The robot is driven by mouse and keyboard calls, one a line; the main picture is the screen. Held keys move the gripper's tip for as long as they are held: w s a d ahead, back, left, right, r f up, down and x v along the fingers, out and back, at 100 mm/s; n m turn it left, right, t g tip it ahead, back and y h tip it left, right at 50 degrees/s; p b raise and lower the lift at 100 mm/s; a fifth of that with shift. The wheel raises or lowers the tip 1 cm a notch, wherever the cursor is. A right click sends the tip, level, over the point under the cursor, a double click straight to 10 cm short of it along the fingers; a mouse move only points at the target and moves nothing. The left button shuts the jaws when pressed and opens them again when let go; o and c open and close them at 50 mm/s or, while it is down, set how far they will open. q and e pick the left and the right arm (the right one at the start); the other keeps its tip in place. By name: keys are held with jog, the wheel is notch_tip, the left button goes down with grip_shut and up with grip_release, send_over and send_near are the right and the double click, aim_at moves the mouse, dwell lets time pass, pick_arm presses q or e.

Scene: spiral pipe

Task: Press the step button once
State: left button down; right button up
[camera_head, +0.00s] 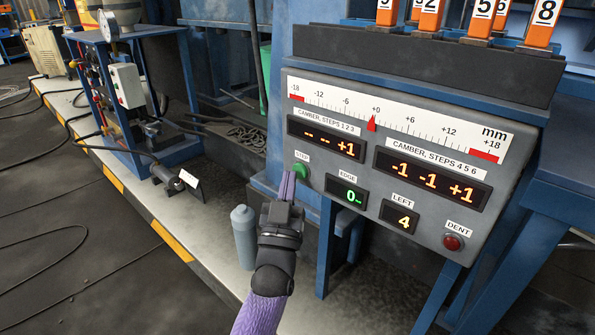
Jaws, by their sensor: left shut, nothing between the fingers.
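The step button (301,170) is a small green round button under the label STEP (302,156), at the lower left of the tilted grey panel (330,205). My left gripper (288,176) is shut and empty, its fingertips pointing up just left of the button. From this view I cannot tell whether the fingertips touch the button or stand in front of the panel beside it. My right gripper is not in view.
The panel also holds camber displays (431,180), an edge display (346,193), a left display reading 4 (399,217) and a red dent light (453,242). A grey bottle (243,236) stands beside my left wrist. Orange numbered tags (483,18) stand above the panel.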

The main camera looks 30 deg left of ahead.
pick_arm(q)
jog(key=s+p, duration=0.3)
jog(key=s, duration=0.3)
jog(key=shift+a+p, duration=0.35)
jog(key=shift+a, duration=0.1)
